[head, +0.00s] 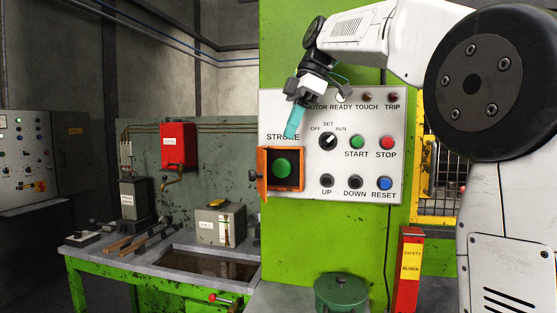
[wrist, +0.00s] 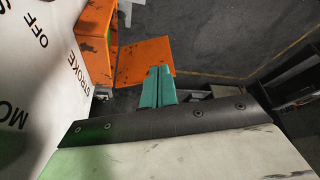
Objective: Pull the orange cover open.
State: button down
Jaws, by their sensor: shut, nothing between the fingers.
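The orange cover (head: 262,173) stands swung out to the left of its orange box (head: 302,169) under the STROKE label. A round green button (head: 283,168) shows inside the box. In the wrist view the cover (wrist: 145,57) sticks out from the box (wrist: 92,30), just beyond my fingertips. My gripper (head: 291,136) points down just above the box, in front of the panel. Its teal fingers (wrist: 158,72) are shut together with nothing between them. I cannot tell whether the fingertips touch the cover.
The white control panel (head: 364,157) carries a selector knob (head: 328,141) and several buttons right of the box. A green workbench (head: 100,257) with tools stands at the left. A green pot (head: 341,293) and a red safety block (head: 410,272) are below. Space left of the cover looks open.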

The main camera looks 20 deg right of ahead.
aim_at(255, 173)
jog(key=x, duration=0.9)
jog(key=shift+f, duration=0.35)
jog(key=shift+a, duration=0.1)
